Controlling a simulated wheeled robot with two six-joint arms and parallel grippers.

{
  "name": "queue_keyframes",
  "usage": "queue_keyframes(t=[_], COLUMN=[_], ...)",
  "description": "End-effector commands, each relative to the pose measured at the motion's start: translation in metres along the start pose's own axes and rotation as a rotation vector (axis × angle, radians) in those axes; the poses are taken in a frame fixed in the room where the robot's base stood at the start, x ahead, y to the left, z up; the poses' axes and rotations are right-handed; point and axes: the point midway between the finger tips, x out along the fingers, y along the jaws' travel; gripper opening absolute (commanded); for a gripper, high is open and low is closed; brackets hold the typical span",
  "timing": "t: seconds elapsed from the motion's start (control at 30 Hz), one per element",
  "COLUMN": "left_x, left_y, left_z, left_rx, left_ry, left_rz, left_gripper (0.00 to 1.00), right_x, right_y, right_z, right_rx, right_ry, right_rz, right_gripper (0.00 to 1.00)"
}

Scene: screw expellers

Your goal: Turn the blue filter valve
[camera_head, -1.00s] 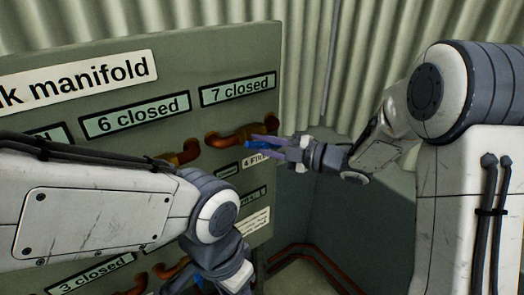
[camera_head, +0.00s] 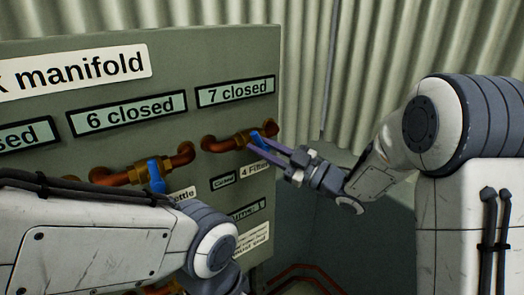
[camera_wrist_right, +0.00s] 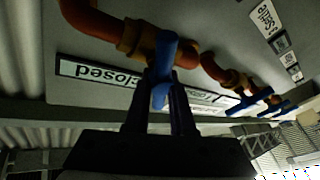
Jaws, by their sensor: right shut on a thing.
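The filter valve is the copper-and-brass valve (camera_head: 228,141) under the "7 closed" display, with a "4 Filter" label (camera_head: 254,169) below it. Its blue handle (camera_head: 258,137) points outward from the panel and is partly hidden by the purple fingers. My right gripper (camera_head: 262,148) reaches it from the right. In the right wrist view the blue handle (camera_wrist_right: 161,75) stands between the two dark fingers (camera_wrist_right: 160,105), which are shut on it. My left arm crosses the lower left of the head view, and its gripper is out of frame.
A second valve with a blue handle (camera_head: 155,174) sits left under the "6 closed" display (camera_head: 128,113). More blue handles (camera_wrist_right: 250,104) show in the right wrist view. My left arm hides the lower panel. Corrugated wall (camera_head: 390,60) stands behind.

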Motion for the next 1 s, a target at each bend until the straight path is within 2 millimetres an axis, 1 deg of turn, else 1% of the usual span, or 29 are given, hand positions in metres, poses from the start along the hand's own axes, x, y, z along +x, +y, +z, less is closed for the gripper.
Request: queue_keyframes(t=[0.03,0.5,0.53,0.57,0.6,0.87,1.0], left_x=[0.0018,0.0021,0.0021,0.0021,0.0021,0.0020,0.0059], left_y=[-0.0001,-0.0001,-0.0002,-0.0002,-0.0001,-0.0002,-0.0004], left_z=[0.0001,0.0001,0.0001,0.0001,0.0001,0.0001,0.0003], left_rx=[0.000,0.000,0.000,0.000,0.000,0.000,0.000], left_ry=[0.000,0.000,0.000,0.000,0.000,0.000,0.000], left_rz=[0.000,0.000,0.000,0.000,0.000,0.000,0.000], left_gripper=[0.50,0.50,0.50,0.50,0.50,0.50,0.50], right_x=[-0.0011,-0.0008,-0.0008,-0.0008,-0.0007,-0.0002,-0.0070], right_y=[-0.0026,-0.0025,-0.0025,-0.0025,-0.0024,-0.0011,-0.0008], right_z=[0.0036,0.0031,0.0032,0.0032,0.0029,0.0012,0.0025], right_rx=[0.014,0.026,0.025,0.025,0.025,0.021,0.019], right_ry=[-0.006,-0.003,-0.003,-0.004,-0.003,0.002,0.002], right_rz=[-0.001,0.003,0.003,0.003,0.003,0.005,0.008], right_gripper=[0.00,0.00,0.30,0.41,0.51,0.51,0.51])
